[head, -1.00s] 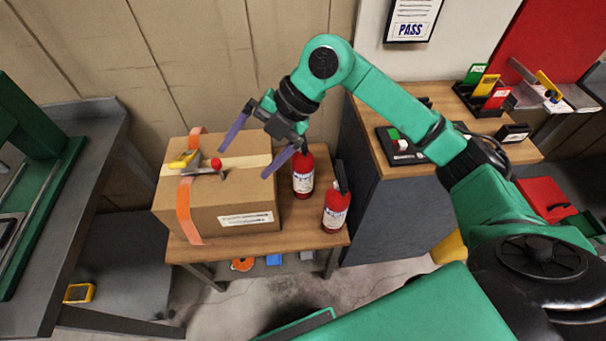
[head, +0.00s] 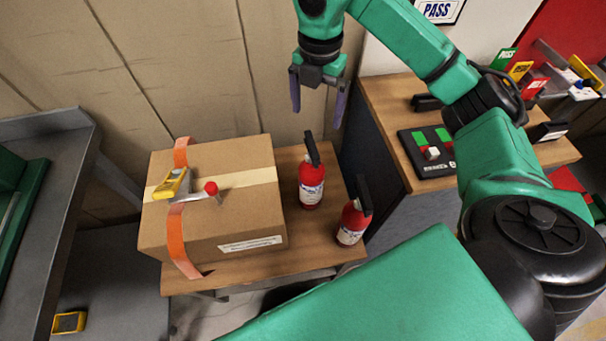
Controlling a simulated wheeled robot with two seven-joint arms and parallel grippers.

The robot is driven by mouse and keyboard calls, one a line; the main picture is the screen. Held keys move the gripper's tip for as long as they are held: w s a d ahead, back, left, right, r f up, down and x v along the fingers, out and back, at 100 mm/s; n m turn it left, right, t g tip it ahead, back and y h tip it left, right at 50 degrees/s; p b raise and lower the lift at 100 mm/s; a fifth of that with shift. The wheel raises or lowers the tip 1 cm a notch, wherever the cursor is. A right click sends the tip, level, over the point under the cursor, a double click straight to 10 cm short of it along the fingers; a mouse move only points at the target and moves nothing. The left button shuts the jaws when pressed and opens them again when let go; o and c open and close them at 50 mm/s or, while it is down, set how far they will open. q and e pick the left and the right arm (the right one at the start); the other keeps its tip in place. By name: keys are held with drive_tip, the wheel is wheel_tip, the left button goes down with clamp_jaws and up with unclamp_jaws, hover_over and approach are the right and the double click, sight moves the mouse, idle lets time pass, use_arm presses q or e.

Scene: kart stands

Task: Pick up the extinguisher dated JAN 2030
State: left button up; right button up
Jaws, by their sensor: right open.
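Two red extinguishers with black tops and white labels stand upright on a small wooden table, right of a cardboard box. The back extinguisher (head: 311,186) is close to the box. The front extinguisher (head: 351,224) is near the table's right front edge. The dates on their labels are too small to read. My right gripper (head: 318,108) is open and empty, its purple fingers pointing down above and behind the back extinguisher, apart from it. My left gripper is not in view.
The cardboard box (head: 222,234) with orange straps fills the left of the wooden table (head: 230,277); a yellow tool (head: 173,184) lies on it. A wooden-topped cabinet (head: 392,103) stands close on the right. The wall is right behind the table.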

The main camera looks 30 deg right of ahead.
drive_tip(key=b, duration=0.6)
hover_over(312, 167)
drive_tip(key=w+d, duration=0.1)
drive_tip(key=w, duration=0.1)
drive_tip(key=f, duration=0.6)
drive_tip(key=shift+s+f, duration=0.1)
drive_tip(key=shift+s, duration=0.15)
drive_tip(key=shift+f, duration=0.35)
wheel_tip(312, 167, down, 3)
drive_tip(key=shift+s+f, duration=0.1)
drive_tip(key=shift+f, duration=0.1)
wheel_tip(312, 167, down, 10)
drive_tip(key=shift+f+p, duration=0.1)
drive_tip(key=shift+p, duration=0.85)
drive_tip(key=c, duration=1.3)
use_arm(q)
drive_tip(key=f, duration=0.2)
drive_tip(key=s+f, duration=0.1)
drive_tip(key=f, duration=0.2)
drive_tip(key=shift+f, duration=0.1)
use_arm(e)
clamp_jaws()
